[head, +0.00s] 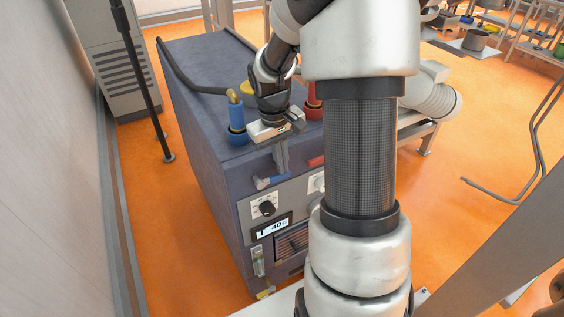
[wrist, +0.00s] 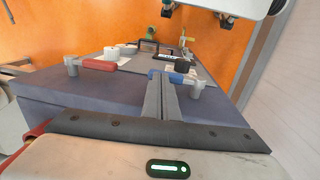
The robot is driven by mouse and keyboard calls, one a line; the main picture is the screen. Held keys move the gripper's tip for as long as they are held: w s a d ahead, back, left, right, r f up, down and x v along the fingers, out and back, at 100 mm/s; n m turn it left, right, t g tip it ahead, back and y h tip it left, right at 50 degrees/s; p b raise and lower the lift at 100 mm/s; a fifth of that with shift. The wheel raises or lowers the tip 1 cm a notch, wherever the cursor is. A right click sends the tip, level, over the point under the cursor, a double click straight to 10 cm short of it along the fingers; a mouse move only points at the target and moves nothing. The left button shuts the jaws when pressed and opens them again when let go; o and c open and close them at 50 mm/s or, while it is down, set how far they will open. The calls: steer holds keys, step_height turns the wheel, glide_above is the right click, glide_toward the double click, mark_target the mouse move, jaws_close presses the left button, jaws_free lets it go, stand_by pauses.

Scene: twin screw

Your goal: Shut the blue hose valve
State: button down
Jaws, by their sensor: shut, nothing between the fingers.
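The blue hose valve, a blue lever with a grey body, sits on the upper front face of a blue-grey machine (head: 195,75). In the head view its lever (head: 270,181) lies roughly sideways, just below my gripper (head: 281,170). My gripper is shut and empty, its fingers pointing down at the machine's front edge. In the wrist view the blue lever (wrist: 174,77) is at the fingertips (wrist: 161,76), with its grey body (wrist: 198,90) to the right. The fingers hide part of the lever, and I cannot tell whether they touch it.
A red-handled valve (wrist: 98,64) is beside the blue one. On top stand a blue hose fitting (head: 237,115) with a black hose and a red fitting (head: 315,103). The front panel has a black knob (head: 267,208) and a display (head: 272,228). A wall (head: 50,170) stands left.

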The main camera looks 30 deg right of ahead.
step_height(320, 180, up, 14)
steer(key=p, duration=0.2)
steer(key=shift+f+p, duration=0.15)
steer(key=shift+p, duration=0.2)
